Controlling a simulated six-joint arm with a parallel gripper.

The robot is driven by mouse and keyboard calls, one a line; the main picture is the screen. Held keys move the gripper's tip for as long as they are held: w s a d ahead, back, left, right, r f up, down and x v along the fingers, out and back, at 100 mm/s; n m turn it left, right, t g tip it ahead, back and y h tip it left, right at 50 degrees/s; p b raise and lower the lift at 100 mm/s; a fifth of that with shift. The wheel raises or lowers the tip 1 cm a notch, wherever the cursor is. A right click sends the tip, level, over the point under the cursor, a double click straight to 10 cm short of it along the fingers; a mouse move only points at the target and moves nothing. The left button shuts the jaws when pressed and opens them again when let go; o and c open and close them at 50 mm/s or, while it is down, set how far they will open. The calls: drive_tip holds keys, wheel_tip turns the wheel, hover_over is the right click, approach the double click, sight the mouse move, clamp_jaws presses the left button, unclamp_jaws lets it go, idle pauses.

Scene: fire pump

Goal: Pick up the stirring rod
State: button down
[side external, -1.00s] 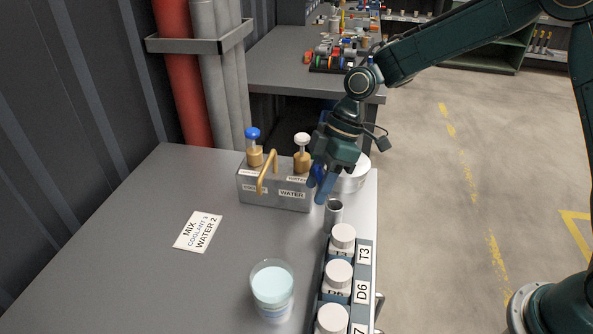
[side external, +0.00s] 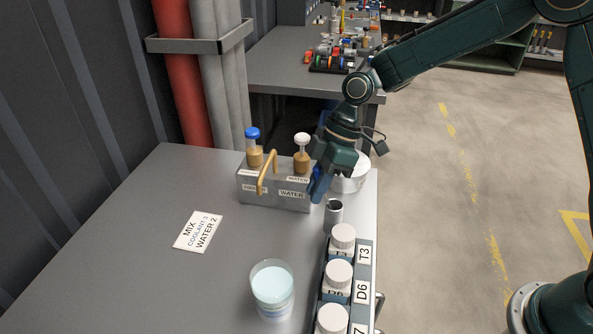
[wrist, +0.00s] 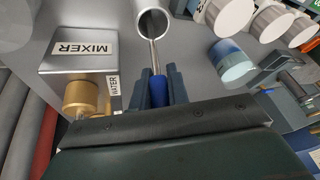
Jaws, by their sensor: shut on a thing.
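In the wrist view the stirring rod (wrist: 159,92) has a blue handle and a thin metal shaft. The handle sits between the two fingers of my gripper (wrist: 158,88), which are shut on it. The shaft reaches to the open mouth of a grey metal tube (wrist: 152,22); how far it goes in is hard to tell. In the side view my gripper (side external: 318,188) is just above and left of the tube (side external: 334,215), which stands on the table. There the fingers hide most of the rod.
The mixer box (side external: 275,188) with a yellow handle stands close behind left. Right of my gripper is a white round container (side external: 352,175). A rack of white-capped bottles (side external: 338,275) runs forward. A beaker of pale blue liquid (side external: 272,288) stands in front. The table's left is clear around a card (side external: 198,231).

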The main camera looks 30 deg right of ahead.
drive_tip(key=shift+r, duration=5.05)
drive_tip(key=s+a+r+y, duration=0.1)
drive_tip(key=s+a, duration=0.3)
drive_tip(key=a, duration=0.5)
drive_tip(key=s+a+r, duration=0.4)
drive_tip(key=a, duration=0.5)
drive_tip(key=shift+s+r+y, duration=0.2)
drive_tip(key=shift+r+y, duration=0.1)
drive_tip(key=shift+y, duration=0.1)
drive_tip(key=shift+f, duration=0.15)
